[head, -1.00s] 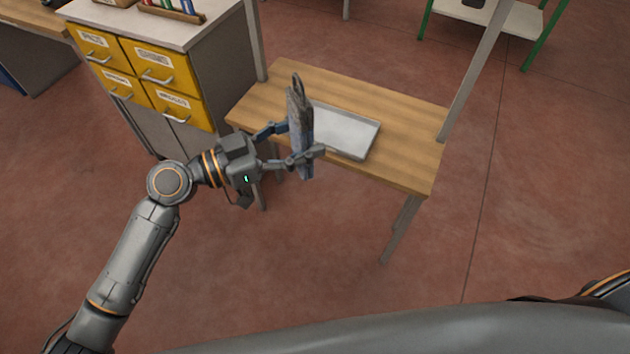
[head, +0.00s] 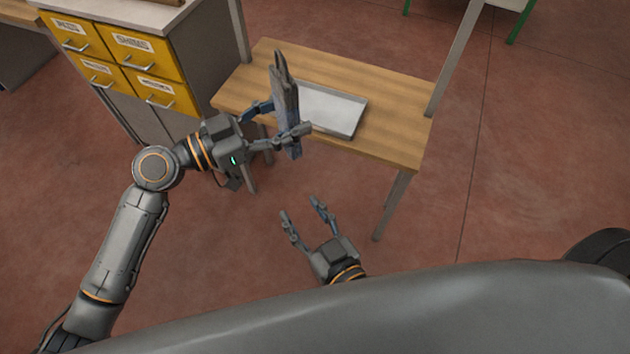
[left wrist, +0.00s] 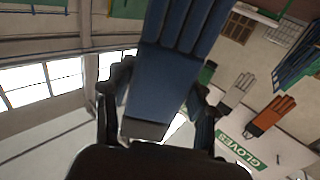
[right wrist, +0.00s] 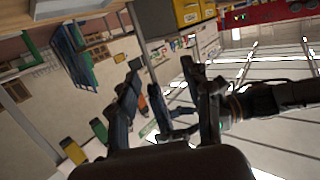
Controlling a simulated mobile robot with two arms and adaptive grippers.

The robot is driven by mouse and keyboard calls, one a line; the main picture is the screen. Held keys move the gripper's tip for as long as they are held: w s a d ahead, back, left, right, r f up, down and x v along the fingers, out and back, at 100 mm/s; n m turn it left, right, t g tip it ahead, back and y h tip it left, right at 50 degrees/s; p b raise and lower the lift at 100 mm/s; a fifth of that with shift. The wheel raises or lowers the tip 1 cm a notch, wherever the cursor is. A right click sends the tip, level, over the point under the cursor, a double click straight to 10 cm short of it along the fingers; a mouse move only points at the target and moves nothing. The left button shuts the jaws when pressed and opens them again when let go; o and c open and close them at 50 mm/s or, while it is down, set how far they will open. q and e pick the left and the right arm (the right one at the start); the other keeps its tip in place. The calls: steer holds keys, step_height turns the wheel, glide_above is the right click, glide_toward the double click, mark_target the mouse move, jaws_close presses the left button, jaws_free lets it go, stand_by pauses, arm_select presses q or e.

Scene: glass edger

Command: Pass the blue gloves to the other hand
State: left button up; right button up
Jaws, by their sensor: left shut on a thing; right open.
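The blue gloves (head: 286,100) stand nearly upright in the head view, greyish toward the top. My left gripper (head: 281,122) is shut on them, with one finger on each side, and holds them in front of the table. In the left wrist view the blue gloves (left wrist: 168,75) fill the space between the fingers, with the glove fingers pointing up. My right gripper (head: 302,208) is open and empty, below the gloves in the head view and apart from them. In the right wrist view its two fingers are spread, with my left arm beyond them at the right.
A wooden table (head: 395,130) with a grey tray (head: 335,108) stands behind the gloves. A cabinet with yellow drawers (head: 145,55) is at the upper left. A grey glove (left wrist: 238,88) and an orange glove (left wrist: 272,115) show on a board labelled GLOVES. Red floor is clear at right.

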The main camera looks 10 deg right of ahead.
steer(key=t, duration=0.2)
glide_toward(277, 122)
steer(key=s+d+f, duration=0.1)
steer(key=s+f, duration=0.1)
steer(key=s, duration=0.2)
steer(key=shift+m, duration=0.3)
steer(key=x, duration=0.8)
steer(key=r+x, duration=0.1)
steer(key=x, duration=0.3)
steer(key=shift+d, duration=0.2)
steer(key=shift+c, duration=0.4)
steer(key=shift+a, duration=0.1)
jaws_close()
arm_select(q)
steer(key=o, duration=1.2)
